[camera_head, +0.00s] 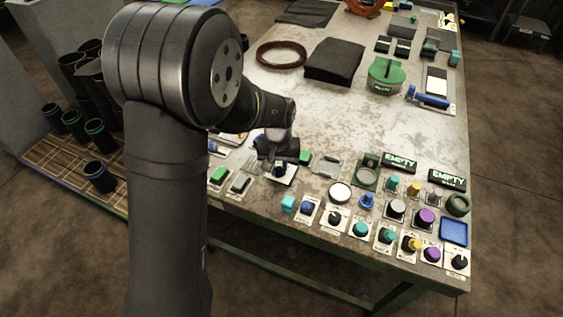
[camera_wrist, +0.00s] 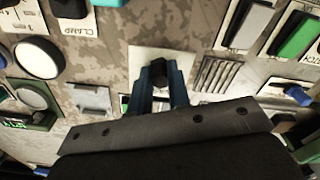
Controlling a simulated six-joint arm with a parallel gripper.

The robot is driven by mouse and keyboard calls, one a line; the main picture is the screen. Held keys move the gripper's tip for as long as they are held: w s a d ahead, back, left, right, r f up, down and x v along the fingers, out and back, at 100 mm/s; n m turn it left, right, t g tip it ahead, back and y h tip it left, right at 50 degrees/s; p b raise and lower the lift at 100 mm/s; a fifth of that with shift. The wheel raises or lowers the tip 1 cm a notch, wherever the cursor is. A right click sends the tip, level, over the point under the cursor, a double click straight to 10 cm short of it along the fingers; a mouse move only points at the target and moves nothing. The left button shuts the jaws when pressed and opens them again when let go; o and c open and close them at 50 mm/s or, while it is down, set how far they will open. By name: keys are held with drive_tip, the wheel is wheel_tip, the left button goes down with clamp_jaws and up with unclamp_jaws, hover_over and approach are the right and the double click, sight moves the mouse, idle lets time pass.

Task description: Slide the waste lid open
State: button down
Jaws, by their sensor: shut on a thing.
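My gripper (camera_head: 278,165) is low over the front left part of the table, above a pale square plate (camera_head: 287,178). In the wrist view the two blue fingers of my gripper (camera_wrist: 160,72) are shut on a small dark knob (camera_wrist: 158,79) at the pale plate (camera_wrist: 147,57). A grey ridged piece (camera_wrist: 217,74) lies right beside the fingers in that view. I can read no waste label, so I cannot tell for sure which part is the lid. The fingers and the gripper body hide the near side of the plate.
Close around stand a green block (camera_head: 305,157), a grey latch plate (camera_head: 326,164), a cyan cube (camera_head: 288,203) and a round white button (camera_head: 340,192). Several knobs fill the front right. The table's middle (camera_head: 325,112) is clear. Dark cups (camera_head: 98,177) stand at left.

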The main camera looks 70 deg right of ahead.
drive_tip(key=a, duration=0.4)
drive_tip(key=shift+a, duration=0.3)
drive_tip(key=c, duration=1.3)
unclamp_jaws()
drive_tip(key=shift+c, duration=0.2)
wheel_tip(320, 180, up, 18)
drive_tip(key=shift+f, duration=0.25)
drive_tip(key=shift+f, duration=0.1)
